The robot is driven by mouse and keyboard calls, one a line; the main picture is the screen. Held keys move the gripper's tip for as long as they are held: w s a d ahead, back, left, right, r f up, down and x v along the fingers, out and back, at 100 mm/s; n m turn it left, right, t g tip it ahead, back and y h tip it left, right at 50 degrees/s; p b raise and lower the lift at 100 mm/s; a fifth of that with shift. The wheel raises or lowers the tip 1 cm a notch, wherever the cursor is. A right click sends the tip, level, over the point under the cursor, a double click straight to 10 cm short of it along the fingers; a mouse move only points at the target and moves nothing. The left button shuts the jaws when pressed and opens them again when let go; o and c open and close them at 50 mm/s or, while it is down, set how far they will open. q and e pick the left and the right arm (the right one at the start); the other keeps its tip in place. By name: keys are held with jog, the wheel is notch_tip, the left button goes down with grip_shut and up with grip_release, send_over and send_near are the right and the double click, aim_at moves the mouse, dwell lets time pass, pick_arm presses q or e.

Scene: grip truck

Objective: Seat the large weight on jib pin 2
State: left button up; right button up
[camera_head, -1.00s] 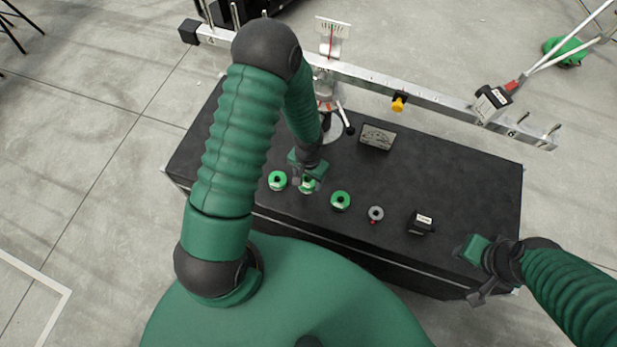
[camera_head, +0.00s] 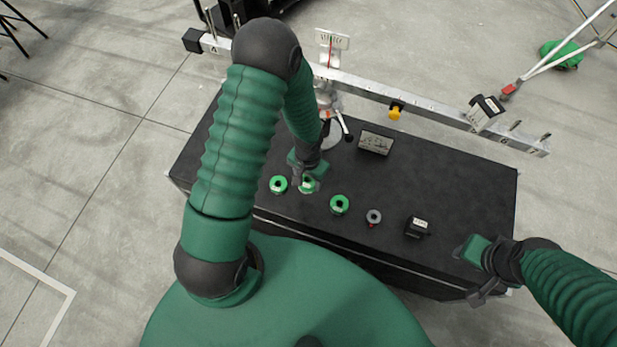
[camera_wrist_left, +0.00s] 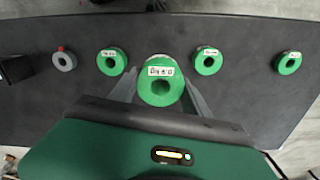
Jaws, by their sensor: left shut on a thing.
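My left gripper (camera_head: 307,180) is shut on a green weight (camera_wrist_left: 160,92), with one finger on each side of it. The weight is a ring with a centre hole and a white label that I cannot read surely. In the left wrist view it looks bigger than the other green weights; whether it is clear of the table I cannot tell. I cannot make out which is pin 2. My right gripper (camera_head: 474,270) is at the table's right front corner; its jaws are unclear.
On the black table (camera_head: 450,190) stand green weights (camera_head: 278,184) (camera_head: 339,204), a grey weight (camera_head: 374,217) and a black block (camera_head: 418,226). Another green weight (camera_wrist_left: 288,63) shows in the wrist view.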

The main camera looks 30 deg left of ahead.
jog(key=p+v, duration=0.1)
jog(key=v, duration=0.1)
jog(key=w+p+v, duration=0.1)
jog(key=p+v, duration=0.1)
jog(key=shift+r+p, duration=0.15)
jog(key=shift+p, duration=0.15)
